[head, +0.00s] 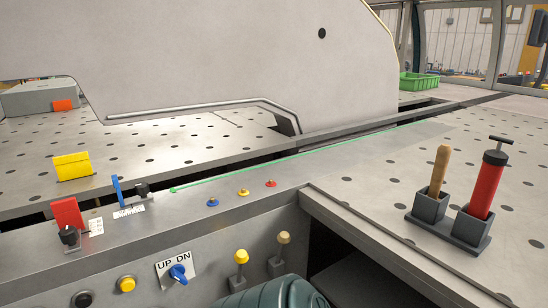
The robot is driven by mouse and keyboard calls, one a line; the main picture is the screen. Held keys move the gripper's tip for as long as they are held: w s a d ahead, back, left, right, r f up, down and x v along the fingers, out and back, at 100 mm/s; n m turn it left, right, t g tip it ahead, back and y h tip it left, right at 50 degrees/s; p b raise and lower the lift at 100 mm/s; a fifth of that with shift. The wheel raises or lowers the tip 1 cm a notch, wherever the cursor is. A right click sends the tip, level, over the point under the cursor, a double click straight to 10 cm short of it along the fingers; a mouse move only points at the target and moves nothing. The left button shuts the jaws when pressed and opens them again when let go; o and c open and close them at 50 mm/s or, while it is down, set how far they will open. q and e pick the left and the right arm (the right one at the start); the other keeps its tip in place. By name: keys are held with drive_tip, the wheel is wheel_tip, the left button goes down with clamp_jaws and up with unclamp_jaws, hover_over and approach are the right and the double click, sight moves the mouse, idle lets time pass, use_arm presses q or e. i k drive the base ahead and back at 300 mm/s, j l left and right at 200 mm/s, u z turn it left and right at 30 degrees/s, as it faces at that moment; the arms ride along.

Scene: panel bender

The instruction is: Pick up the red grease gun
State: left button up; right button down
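The red grease gun (486,188) stands nearly upright, with a slight tilt to the right, in a dark square holder cup (470,231) on the perforated table at the right of the head view. It has a dark cap and a black T-shaped handle on top. Its lower end is hidden inside the cup. Neither of my grippers shows in this view.
A wooden-handled tool (440,170) stands in the cup just left of the gun. Levers and the blue UP DN knob (178,273) are on the front panel. A rounded dark green object (275,293) is at the bottom. The table around the holder is clear.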

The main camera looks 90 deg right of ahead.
sight(494, 162)
drive_tip(key=z, duration=2.25)
